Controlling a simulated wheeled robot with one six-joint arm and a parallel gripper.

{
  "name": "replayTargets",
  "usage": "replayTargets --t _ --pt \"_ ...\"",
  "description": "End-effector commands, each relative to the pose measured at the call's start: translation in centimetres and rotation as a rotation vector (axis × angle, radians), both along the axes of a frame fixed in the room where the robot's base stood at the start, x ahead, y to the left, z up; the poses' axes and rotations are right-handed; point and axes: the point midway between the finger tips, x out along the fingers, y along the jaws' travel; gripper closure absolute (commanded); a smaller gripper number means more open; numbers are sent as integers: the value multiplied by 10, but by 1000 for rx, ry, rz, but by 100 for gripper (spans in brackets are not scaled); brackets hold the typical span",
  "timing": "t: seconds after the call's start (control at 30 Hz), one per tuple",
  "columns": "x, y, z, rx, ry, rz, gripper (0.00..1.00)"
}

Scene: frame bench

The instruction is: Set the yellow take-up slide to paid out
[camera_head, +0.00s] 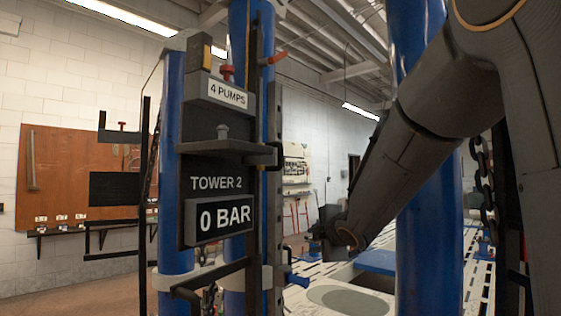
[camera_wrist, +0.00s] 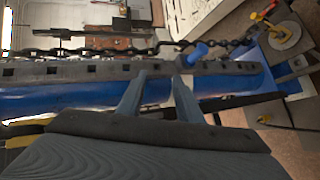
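I cannot identify the yellow take-up slide with certainty. In the wrist view, a small yellow part (camera_wrist: 267,13) shows at the upper right, near a round plate, and a yellow edge (camera_wrist: 22,141) shows at the lower left, partly hidden by my gripper body. In the head view, a small yellow block (camera_head: 207,56) sits high on the tower. My gripper (camera_wrist: 159,78) has its two fingers apart with nothing seen between them. Behind them runs a dark bar with square holes (camera_wrist: 85,70) along a blue post; contact cannot be told. My wrist end (camera_head: 332,232) is right of the tower.
The tower's panel reads "4 PUMPS" (camera_head: 228,94), "TOWER 2" and "0 BAR" (camera_head: 224,217). A dark shelf (camera_head: 228,152) juts from it. A blue post (camera_head: 430,240) stands behind my arm. A chain (camera_wrist: 110,51) runs along the holed bar. A slotted bench (camera_head: 330,278) lies below.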

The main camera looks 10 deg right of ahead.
Motion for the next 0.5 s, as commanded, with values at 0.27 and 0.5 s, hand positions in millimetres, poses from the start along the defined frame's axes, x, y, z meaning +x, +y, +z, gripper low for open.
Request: replayTargets --t 0.27,0.5 --pt "18 18 191 -963 -525 490 68" --pt "-10 37 236 -1428 -724 701 68"
